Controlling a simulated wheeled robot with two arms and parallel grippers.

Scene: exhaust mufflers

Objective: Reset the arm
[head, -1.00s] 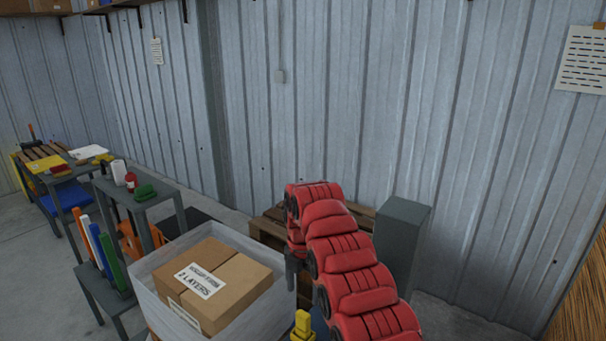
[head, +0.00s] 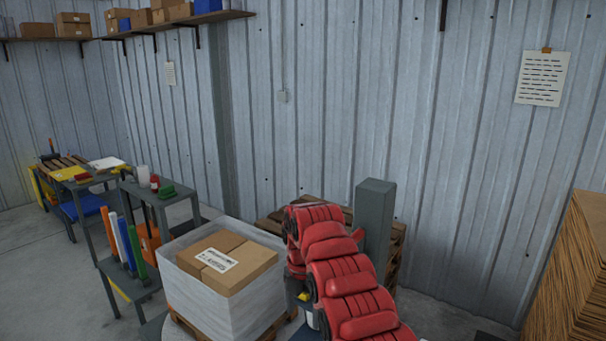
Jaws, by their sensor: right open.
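My right arm (head: 345,285), red and segmented, reaches up from the bottom right and bends over beside the white-walled crate (head: 225,305). My right gripper (head: 293,284) hangs below the arm's far end, just right of the crate, mostly hidden by the arm. It is open, and I see nothing held in it. A brown carton (head: 228,262) with a white label sits in the crate. My left gripper is not in view.
A grey post (head: 374,215) and a wooden pallet (head: 398,245) stand behind my right arm. Shelving (head: 160,200) with coloured tubes stands left of the crate. A brown stack (head: 570,275) is at the right edge. Floor (head: 40,255) is clear at left.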

